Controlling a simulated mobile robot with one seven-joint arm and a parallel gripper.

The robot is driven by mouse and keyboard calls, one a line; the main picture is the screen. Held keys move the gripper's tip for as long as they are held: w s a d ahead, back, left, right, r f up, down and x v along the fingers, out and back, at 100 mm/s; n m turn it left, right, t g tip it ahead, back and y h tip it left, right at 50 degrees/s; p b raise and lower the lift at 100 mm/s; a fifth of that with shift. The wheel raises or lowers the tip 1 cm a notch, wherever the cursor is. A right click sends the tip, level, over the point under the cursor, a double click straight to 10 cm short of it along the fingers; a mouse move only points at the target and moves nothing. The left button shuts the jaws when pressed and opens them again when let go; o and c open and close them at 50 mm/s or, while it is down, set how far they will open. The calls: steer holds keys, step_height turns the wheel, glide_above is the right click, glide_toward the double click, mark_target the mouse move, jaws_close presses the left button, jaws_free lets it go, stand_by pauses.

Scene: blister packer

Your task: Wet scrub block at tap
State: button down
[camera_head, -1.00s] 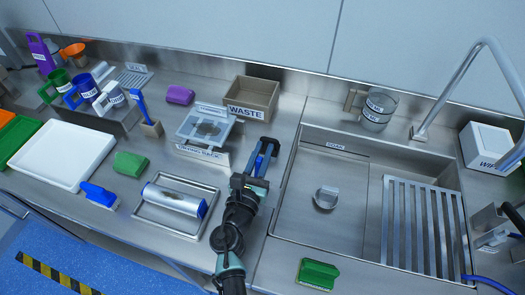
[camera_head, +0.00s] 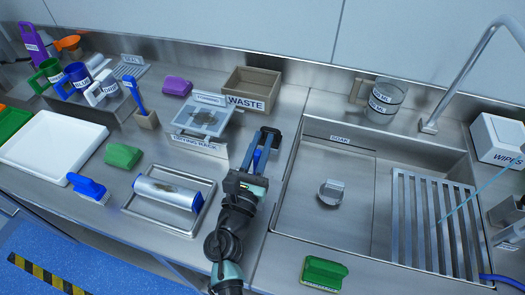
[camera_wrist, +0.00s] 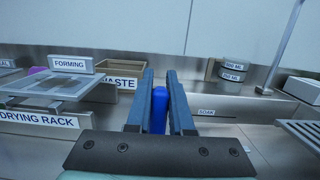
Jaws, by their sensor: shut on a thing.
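My gripper (camera_head: 266,138) is shut on a narrow blue block (camera_wrist: 159,110), which shows between the two fingers in the wrist view. Most of the block is hidden by the fingers; its underside cannot be seen. The gripper (camera_wrist: 160,76) is over the counter just left of the sink (camera_head: 300,215), apart from the tap. The tap (camera_head: 462,75) arches at the upper right, its spout end cut off by the picture edge. A thin pale-blue streak (camera_head: 475,192), possibly water, slants onto the slatted grate (camera_head: 398,225) in the sink.
A round drain plug (camera_head: 331,192) lies in the sink. A green block (camera_head: 323,272) sits at its front edge, and a jug (camera_head: 382,100) stands behind it. Left are the waste box (camera_head: 250,102), drying rack (camera_head: 200,145) and roller tray (camera_head: 140,210).

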steer(key=shift+s+b, duration=0.25)
steer(key=shift+b, duration=0.3)
steer(key=c, duration=0.8)
jaws_free()
steer(key=shift+r, duration=0.1)
steer(key=v, duration=0.4)
steer(key=b+v, duration=0.1)
steer(key=v, duration=0.7)
steer(key=shift+w+f, duration=0.15)
steer(key=shift+f, duration=0.15)
steer(key=shift+s+a, duration=0.2)
steer(key=shift+s, duration=0.35)
